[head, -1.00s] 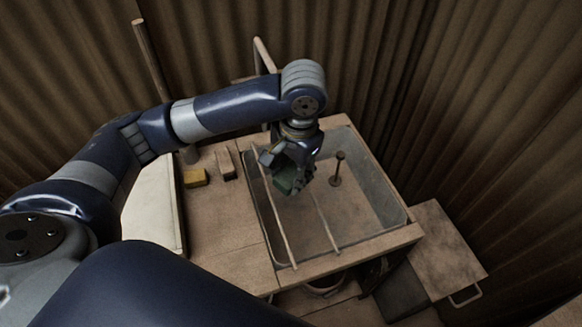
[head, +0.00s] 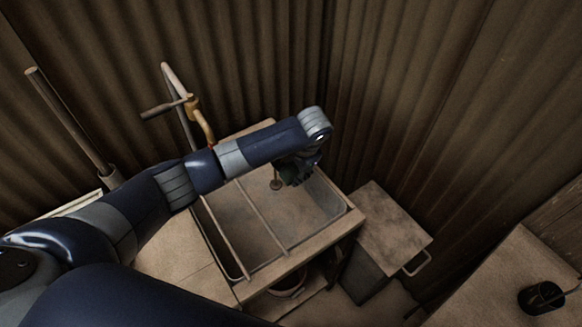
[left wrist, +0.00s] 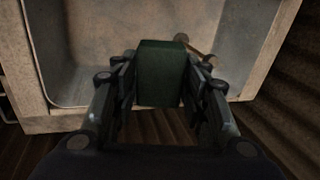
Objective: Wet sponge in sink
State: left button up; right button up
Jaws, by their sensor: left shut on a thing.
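The sink (head: 225,262) is a grey basin in a wooden counter, with two thin rails across its left part. My left gripper (head: 296,174) is over the basin's far right side, near its rim. In the left wrist view, the left gripper (left wrist: 160,88) is shut on a dark green block, the sponge (left wrist: 160,70). The sink (left wrist: 75,50) shows beyond it there. The tap (head: 203,125) stands behind the sink, left of the gripper, with my forearm in front of its lower part. Water is not visible. My right gripper is not in view.
A box with a handle (head: 393,232) stands right of the sink. A black cup (head: 540,297) is on a surface at far right. Corrugated walls close in behind.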

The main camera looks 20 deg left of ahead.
pick_arm(q)
jog(key=shift+f+b, duration=0.6)
jog(key=shift+f, duration=0.05)
notch_tip(320, 180, down, 17)
jog(key=b, duration=1.1)
jog(key=shift+f, duration=0.2)
jog(key=shift+r, duration=0.1)
notch_tip(320, 180, up, 17)
jog(key=p, duration=1.8)
jog(key=shift+f, duration=0.2)
